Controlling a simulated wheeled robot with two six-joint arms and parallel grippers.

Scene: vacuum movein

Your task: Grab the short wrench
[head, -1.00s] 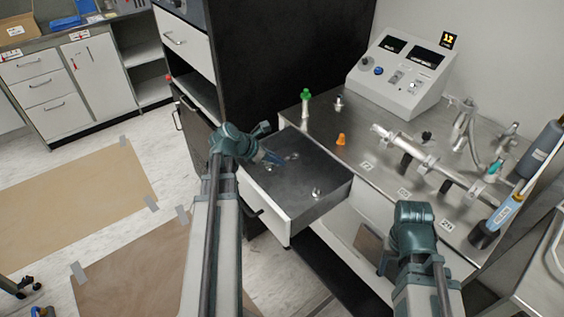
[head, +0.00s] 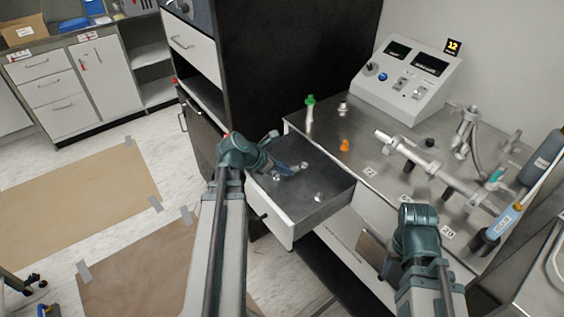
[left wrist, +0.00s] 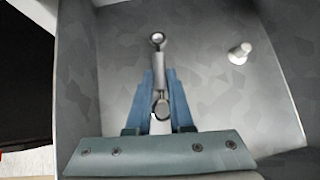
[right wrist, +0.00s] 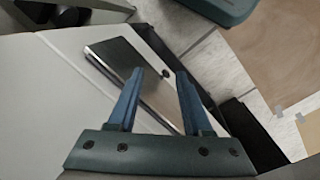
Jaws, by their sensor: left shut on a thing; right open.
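The short wrench (left wrist: 158,75) is a small silver tool with a ring at its far end, seen in the left wrist view over the grey drawer floor. My left gripper (left wrist: 160,78) is shut on it, with a blue finger on each side of its shank. In the head view my left gripper (head: 290,171) is inside the open drawer (head: 322,215), and a bit of the wrench (head: 304,165) shows past the fingertips. I cannot tell whether the wrench touches the drawer floor. My right gripper (right wrist: 158,78) is open and empty near the drawer-front area below the bench.
A small silver fitting (head: 319,197) stands in the drawer; it also shows in the left wrist view (left wrist: 240,53). The steel bench (head: 370,165) behind holds a control box (head: 405,80), an orange cone (head: 344,145), a green-topped piece (head: 310,112) and a pipe assembly (head: 430,165).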

